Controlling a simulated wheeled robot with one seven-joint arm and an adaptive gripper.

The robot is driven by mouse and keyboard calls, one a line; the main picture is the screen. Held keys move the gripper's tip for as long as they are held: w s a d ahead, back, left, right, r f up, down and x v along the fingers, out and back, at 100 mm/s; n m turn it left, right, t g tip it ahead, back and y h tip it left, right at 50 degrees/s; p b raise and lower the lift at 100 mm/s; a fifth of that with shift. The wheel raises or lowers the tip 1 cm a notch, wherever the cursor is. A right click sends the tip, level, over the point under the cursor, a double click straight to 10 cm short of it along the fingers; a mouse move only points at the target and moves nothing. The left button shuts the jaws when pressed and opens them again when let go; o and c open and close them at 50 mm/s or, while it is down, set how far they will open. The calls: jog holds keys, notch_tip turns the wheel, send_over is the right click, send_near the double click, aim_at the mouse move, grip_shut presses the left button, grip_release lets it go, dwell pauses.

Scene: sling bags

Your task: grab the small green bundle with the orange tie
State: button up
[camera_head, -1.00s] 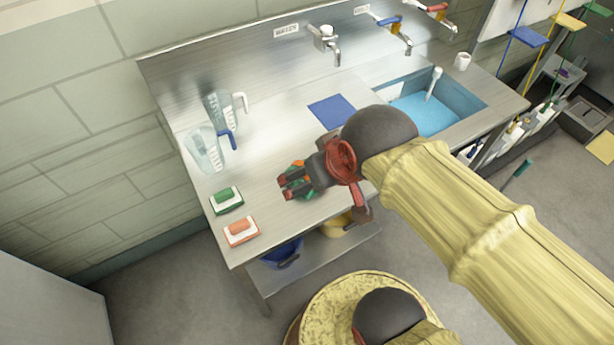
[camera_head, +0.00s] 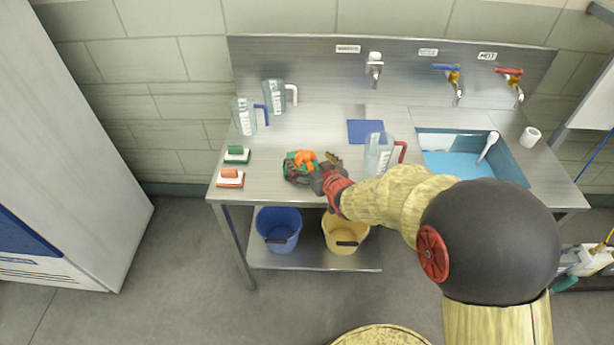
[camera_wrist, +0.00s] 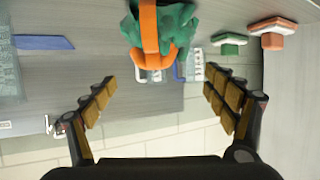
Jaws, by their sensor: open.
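The small green bundle with the orange tie (camera_head: 302,160) lies on the steel counter, left of the middle. In the wrist view the green bundle (camera_wrist: 176,28) is at the top centre, cut off by the frame edge, with its orange band (camera_wrist: 149,28) running down its middle. My gripper (camera_head: 312,170) is right beside the bundle in the head view and partly overlaps it. In the wrist view my gripper (camera_wrist: 160,86) is open, its padded fingers spread to either side, with the bundle just beyond the fingertips. No contact shows there.
A red-handled jug (camera_head: 379,155) stands right of my gripper, near my arm. A blue mat (camera_head: 365,131) lies behind. Green (camera_head: 237,154) and orange (camera_head: 230,177) brushes lie at left, two jugs (camera_head: 245,116) behind them. The sink (camera_head: 470,165) is at right.

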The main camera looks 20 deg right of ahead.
aim_at(303, 156)
jog(key=shift+w+a+f, duration=0.1)
jog(key=shift+w+f, duration=0.15)
jog(key=b+x, duration=0.2)
jog(key=x, duration=0.4)
jog(key=shift+f, duration=0.2)
jog(key=shift+w+a+f+b, duration=0.1)
jog(key=shift+w+b, duration=0.2)
jog(key=shift+w, duration=0.2)
jog(key=c, duration=0.3)
jog(key=c, duration=1.1)
jog(key=shift+c, duration=0.2)
